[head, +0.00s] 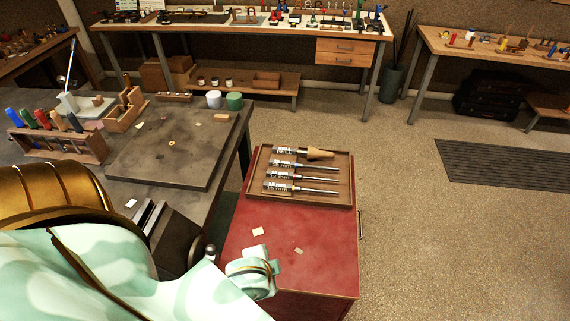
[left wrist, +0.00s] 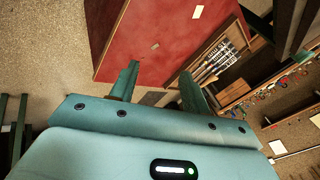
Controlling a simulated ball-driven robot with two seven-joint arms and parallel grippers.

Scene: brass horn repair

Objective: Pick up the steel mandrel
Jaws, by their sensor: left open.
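Several mandrels lie side by side in a shallow brown wooden tray (head: 347,190) on a red-topped cabinet (head: 290,245). Three slim steel mandrels (head: 315,191) have dark, white-lettered handles; the lettering is too small to read surely. Another mandrel (head: 318,154) at the far side has a wide tan cone. In the left wrist view the steel mandrels (left wrist: 212,66) lie beyond my right-hand finger. My left gripper (left wrist: 160,70) is open and empty, over the red top. In the head view my left gripper (head: 272,268) is apart from the tray, towards the near edge. My right gripper is not in view.
Small pale cards (head: 258,231) lie on the red top. A grey workbench (head: 170,150) adjoins at left, with a wooden tool rack (head: 75,148) and two cups (head: 234,101). The floor right of the cabinet is clear, with a dark mat (head: 505,165).

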